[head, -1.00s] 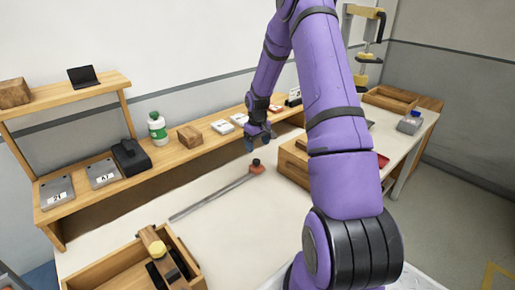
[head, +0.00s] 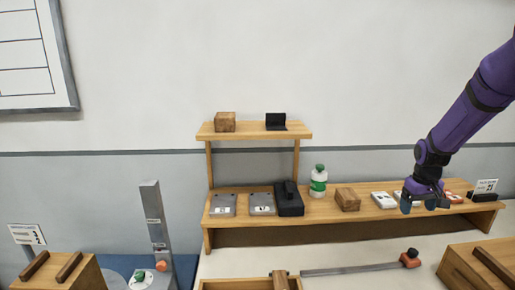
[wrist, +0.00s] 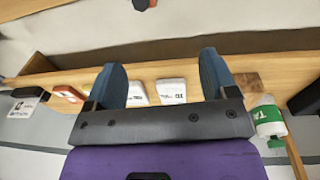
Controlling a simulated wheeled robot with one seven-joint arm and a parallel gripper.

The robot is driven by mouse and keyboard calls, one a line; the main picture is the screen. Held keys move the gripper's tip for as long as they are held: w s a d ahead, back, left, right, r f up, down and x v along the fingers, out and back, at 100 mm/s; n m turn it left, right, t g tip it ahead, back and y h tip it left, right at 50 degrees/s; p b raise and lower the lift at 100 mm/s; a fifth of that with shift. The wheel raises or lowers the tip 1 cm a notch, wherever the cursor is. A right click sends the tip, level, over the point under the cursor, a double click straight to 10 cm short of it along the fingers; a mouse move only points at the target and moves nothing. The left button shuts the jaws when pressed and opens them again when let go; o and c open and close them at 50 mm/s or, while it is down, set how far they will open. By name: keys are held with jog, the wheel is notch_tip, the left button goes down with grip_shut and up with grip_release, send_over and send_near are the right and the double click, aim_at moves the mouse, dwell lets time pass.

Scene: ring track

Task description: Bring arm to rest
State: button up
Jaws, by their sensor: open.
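My purple arm (head: 465,122) reaches in from the right in the head view. My gripper (head: 425,208) hangs in front of the right part of the wooden shelf, close to some white boxes. In the wrist view the two blue fingers of my gripper (wrist: 165,82) stand wide apart with nothing between them. Beyond the fingers, white boxes (wrist: 171,91) lie on the shelf board.
The wooden shelf (head: 345,212) holds grey cases (head: 222,205), a black device (head: 289,200), a green-and-white bottle (head: 318,181) and a wooden block (head: 347,199). A long bar clamp (head: 350,270) lies on the pale table below. A wooden box (head: 475,268) stands at lower right.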

jog(key=s+a+r+t, duration=0.1)
jog(key=s+a+r, duration=0.55)
jog(key=r, duration=0.25)
jog(key=s+a+r+t, duration=0.1)
jog(key=s+a+r, duration=0.4)
jog(key=a+r, duration=0.3)
jog(key=s+a+r+t, duration=0.1)
jog(key=s+a+r, duration=0.2)
jog(key=s, duration=0.6)
jog(key=s+a+r+t, duration=0.1)
jog(key=s+a, duration=0.3)
jog(key=s, duration=0.6)
jog(key=shift+s+r+t+y, duration=0.15)
jog(key=shift+r+t+y, duration=0.2)
jog(key=shift+r, duration=0.55)
jog(key=shift+a, duration=0.1)
dwell(0.3)
